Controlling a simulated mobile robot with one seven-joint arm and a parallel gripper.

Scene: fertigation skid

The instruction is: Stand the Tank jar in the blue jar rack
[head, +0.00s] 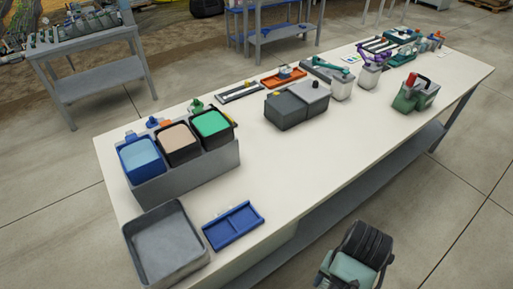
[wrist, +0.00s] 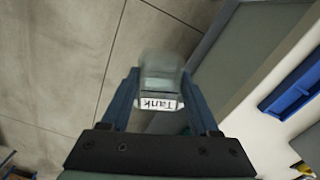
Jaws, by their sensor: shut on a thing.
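The Tank jar (wrist: 160,68) is a translucent grey-green jar with a white label reading "Tank", upside down in the wrist view. My gripper (wrist: 160,88) is shut on it, one blue finger on each side. Behind the jar in that view are the concrete floor and the bench's side. The blue jar rack (head: 233,226) lies on the near left of the white bench, with two empty-looking compartments. Part of it shows at the right edge of the wrist view (wrist: 294,88), apart from the jar. In the head view, the jar cannot be made out near my arm.
A grey open bin (head: 164,245) stands left of the rack on the white bench (head: 300,150). A grey holder (head: 190,178) with blue, beige and green tubs is behind it. A dark grey box (head: 297,106) stands farther back. Bench top right of the rack is clear.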

